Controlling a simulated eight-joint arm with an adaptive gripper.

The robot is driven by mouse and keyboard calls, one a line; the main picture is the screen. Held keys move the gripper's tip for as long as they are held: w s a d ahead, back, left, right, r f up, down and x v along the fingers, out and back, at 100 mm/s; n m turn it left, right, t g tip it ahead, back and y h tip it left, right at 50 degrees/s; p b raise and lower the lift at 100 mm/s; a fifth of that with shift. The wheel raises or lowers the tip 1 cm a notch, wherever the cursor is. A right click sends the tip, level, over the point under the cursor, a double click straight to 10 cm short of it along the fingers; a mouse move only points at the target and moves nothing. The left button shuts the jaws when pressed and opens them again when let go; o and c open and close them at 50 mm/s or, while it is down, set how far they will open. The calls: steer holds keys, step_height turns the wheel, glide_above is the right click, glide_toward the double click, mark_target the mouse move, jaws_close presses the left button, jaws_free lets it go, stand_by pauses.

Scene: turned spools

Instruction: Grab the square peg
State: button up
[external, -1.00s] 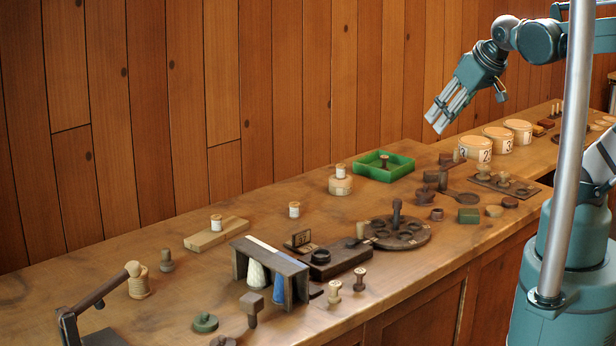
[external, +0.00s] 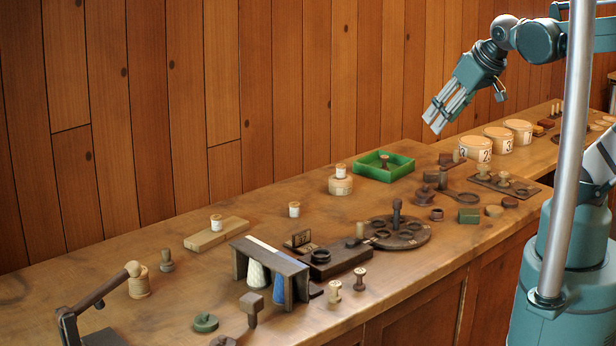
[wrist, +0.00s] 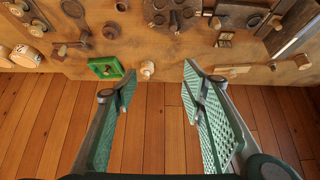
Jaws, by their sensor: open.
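My gripper (external: 435,122) is open and empty, high above the back of the bench near the plank wall. In the wrist view my gripper (wrist: 160,84) has its two green-padded fingers wide apart with nothing between them. I cannot tell for certain which piece is the square peg. A dark peg with a blocky, square-looking head (external: 251,304) stands near the bench's front edge, left of centre in the external view, far from my gripper. A small peg (external: 384,160) stands in the green tray (external: 371,172), which also shows in the wrist view (wrist: 117,69).
A dark rack (external: 291,271) with white and blue cones, a round holed disc (external: 409,241) and a light plank with a spool (external: 206,240) occupy the bench. Numbered round boxes (external: 469,147) stand at the back right. The bench's left back is clear.

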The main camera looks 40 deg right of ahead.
steer(key=w+a+n+g+y, duration=0.15)
steer(key=w+a+n, duration=0.5)
steer(key=a, duration=0.65)
steer(key=n+g+h, duration=0.2)
steer(key=n+g, duration=0.4)
steer(key=n, duration=0.8)
glide_above(250, 298)
steer(key=shift+t+y, duration=0.25)
steer(key=f, duration=1.9)
steer(key=shift+w+d+f, duration=0.25)
steer(key=shift+f, duration=0.1)
steer(key=shift+s+a+f, duration=0.2)
steer(key=shift+a, duration=0.05)
steer(key=shift+f, duration=1.3)
